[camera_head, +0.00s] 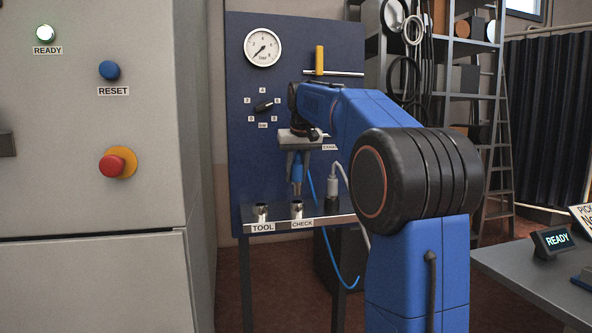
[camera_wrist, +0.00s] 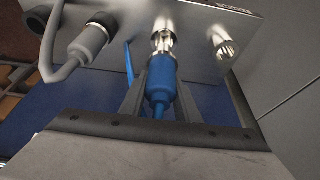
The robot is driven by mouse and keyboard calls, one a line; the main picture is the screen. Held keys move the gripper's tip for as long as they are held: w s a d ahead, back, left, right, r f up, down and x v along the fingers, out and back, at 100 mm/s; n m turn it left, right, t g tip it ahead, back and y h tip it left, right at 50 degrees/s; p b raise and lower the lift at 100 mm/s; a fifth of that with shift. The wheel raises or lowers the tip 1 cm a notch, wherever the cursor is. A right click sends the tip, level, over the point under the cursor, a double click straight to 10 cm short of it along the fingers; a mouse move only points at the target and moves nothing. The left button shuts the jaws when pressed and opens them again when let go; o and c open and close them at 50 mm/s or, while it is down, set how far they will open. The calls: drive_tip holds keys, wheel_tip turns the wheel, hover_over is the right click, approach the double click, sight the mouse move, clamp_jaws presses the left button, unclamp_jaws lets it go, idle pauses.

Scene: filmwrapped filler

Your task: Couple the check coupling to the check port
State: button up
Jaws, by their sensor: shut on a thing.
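My gripper (camera_head: 297,168) is shut on the blue check coupling (camera_head: 297,172), which hangs upright with its metal tip downward. The check port (camera_head: 297,209) is a metal socket on the shelf behind the CHECK label, just below that tip. In the wrist view, the fingers (camera_wrist: 158,98) clasp the coupling's blue body (camera_wrist: 159,78) from both sides. Its bright tip lines up with the check port (camera_wrist: 164,27) and overlaps it there. I cannot tell whether they touch. A blue hose (camera_head: 318,195) hangs beside the coupling.
The tool port (camera_head: 261,212) stands to the left on the same shelf (camera_head: 340,218). A grey plug with a cable (camera_head: 333,186) stands to the right of the check port. The blue panel (camera_head: 245,110) with a gauge (camera_head: 263,48) rises behind. A grey cabinet (camera_head: 90,200) stands left.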

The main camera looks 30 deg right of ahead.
sight(296, 189)
drive_tip(key=shift+f, duration=2.45)
drive_tip(key=shift+f, duration=0.4)
drive_tip(key=o, duration=1.2)
drive_tip(key=shift+r, duration=0.1)
drive_tip(key=v, duration=1.6)
drive_tip(key=s+a+f+n, duration=0.1)
drive_tip(key=s+a+f, duration=0.5)
drive_tip(key=s+f, duration=0.25)
drive_tip(key=s+a+f+n, duration=0.1)
drive_tip(key=s+a+f, duration=0.55)
drive_tip(key=s, duration=0.35)
drive_tip(key=shift+n+y, duration=0.6)
drive_tip(key=s+a+f, duration=0.1)
drive_tip(key=s+f, duration=0.4)
drive_tip(key=f, duration=0.3)
drive_tip(key=s+a+f, duration=0.2)
drive_tip(key=s+f, duration=0.4)
drive_tip(key=f, duration=0.2)
drive_tip(key=s+a+f, duration=0.2)
drive_tip(key=s+f, duration=0.3)
drive_tip(key=f, duration=0.3)
drive_tip(key=shift+s, duration=0.4)
